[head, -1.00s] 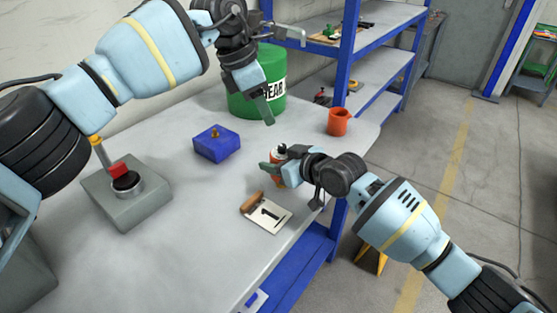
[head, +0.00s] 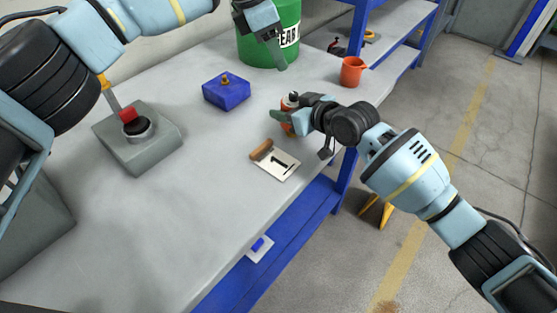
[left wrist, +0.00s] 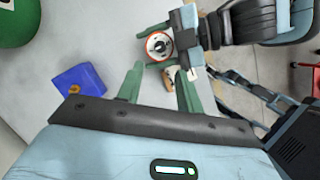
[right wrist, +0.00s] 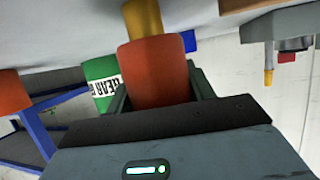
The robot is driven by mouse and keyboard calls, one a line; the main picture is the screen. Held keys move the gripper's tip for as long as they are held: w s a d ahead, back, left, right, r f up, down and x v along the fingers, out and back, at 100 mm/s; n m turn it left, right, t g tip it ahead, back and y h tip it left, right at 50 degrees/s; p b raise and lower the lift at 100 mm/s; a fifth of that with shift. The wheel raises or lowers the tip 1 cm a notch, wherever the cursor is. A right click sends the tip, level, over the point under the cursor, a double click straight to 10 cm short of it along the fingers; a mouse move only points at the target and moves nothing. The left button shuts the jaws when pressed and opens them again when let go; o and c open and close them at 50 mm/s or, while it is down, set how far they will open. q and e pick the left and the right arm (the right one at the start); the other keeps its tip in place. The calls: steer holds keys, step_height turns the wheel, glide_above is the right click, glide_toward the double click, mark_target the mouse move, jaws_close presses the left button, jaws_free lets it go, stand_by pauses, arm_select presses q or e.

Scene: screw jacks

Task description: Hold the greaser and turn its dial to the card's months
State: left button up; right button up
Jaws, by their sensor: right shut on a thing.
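The greaser (head: 288,128) is a small orange-red cylinder near the right edge of the bench. My right gripper (head: 284,119) is shut around its body, which fills the space between the fingers in the right wrist view (right wrist: 155,75). In the left wrist view, its round top with a pale dial (left wrist: 158,45) and orange rim faces the camera. The dial's markings are too small to read. My left gripper (left wrist: 160,78) is open and empty, apart from the greaser; its fingers also show high in the head view (head: 276,52). The card (head: 277,163) reads "1" and has a wooden block.
A blue block with a brass knob (head: 226,92), a grey box with a red-and-black control (head: 138,140), a green drum (head: 262,40) and an orange mug (head: 352,71) stand on the bench. The bench's front middle is clear. Blue shelving (head: 408,50) stands behind.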

arm_select(q)
steer(key=shift+c, duration=0.8)
steer(key=n, duration=0.1)
steer(key=f+n+h, duration=0.1)
steer(key=n, duration=0.1)
steer(key=shift+s+f+g, duration=0.15)
steer(key=shift+s+g, duration=0.05)
steer(key=shift+g, duration=0.1)
steer(key=n+t+h, duration=0.1)
steer(key=n+h, duration=0.7)
steer(key=n, duration=2)
glide_toward(282, 101)
step_height(282, 101, up, 3)
steer(key=a+n, duration=0.2)
steer(key=n, duration=0.1)
steer(key=shift+s+t+h, duration=0.3)
steer(key=shift+s, duration=0.05)
steer(key=x, duration=1.2)
